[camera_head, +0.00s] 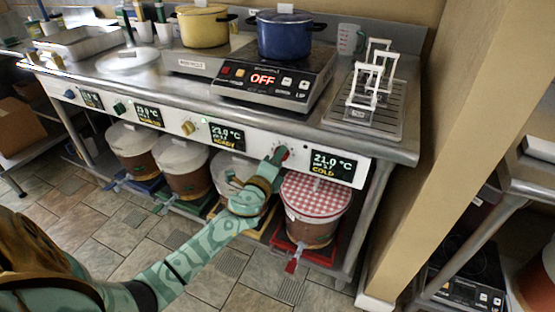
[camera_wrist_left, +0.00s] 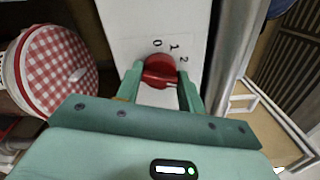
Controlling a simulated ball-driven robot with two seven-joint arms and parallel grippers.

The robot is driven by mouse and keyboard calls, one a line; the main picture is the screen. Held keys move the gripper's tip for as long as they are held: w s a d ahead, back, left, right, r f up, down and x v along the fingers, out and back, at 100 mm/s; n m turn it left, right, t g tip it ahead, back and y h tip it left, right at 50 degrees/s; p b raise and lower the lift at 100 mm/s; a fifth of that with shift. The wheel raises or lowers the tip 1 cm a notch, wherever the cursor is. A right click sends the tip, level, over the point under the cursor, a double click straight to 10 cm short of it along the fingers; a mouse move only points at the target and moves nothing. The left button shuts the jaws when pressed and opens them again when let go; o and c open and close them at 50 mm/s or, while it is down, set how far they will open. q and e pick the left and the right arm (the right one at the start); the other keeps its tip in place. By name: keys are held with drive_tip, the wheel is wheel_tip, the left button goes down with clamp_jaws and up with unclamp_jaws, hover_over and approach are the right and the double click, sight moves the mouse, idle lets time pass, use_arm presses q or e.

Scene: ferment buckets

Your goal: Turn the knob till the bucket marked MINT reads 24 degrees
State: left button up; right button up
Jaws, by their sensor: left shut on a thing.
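My left gripper (camera_head: 278,156) is shut on the red knob (camera_wrist_left: 160,66) on the white front panel (camera_head: 258,143). In the left wrist view the fingers (camera_wrist_left: 160,85) lie on both sides of the knob, and 0, 1 and 2 are printed around it. Just right of this knob, the rightmost display (camera_head: 334,166) reads 21.0 °C with COLD under it. A bucket with a red-checked cover (camera_head: 317,195) stands below; it also shows in the wrist view (camera_wrist_left: 58,66). I cannot read the word MINT on any bucket. My right gripper is not in view.
The panel also has a yellow knob (camera_head: 188,127), a green knob (camera_head: 120,108) and a blue knob (camera_head: 69,94), with more displays. Other buckets (camera_head: 181,156) stand below. A blue pot (camera_head: 284,35) sits on a hob reading OFF. A wall edge (camera_head: 455,120) stands at right.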

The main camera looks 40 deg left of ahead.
use_arm(q)
drive_tip(key=shift+d+f, duration=0.1)
drive_tip(key=shift+f, duration=0.05)
drive_tip(key=o, duration=1)
drive_tip(key=shift+c, duration=0.2)
drive_tip(key=v, duration=1.6)
drive_tip(key=shift+s, duration=0.2)
drive_tip(key=shift+d, duration=0.1)
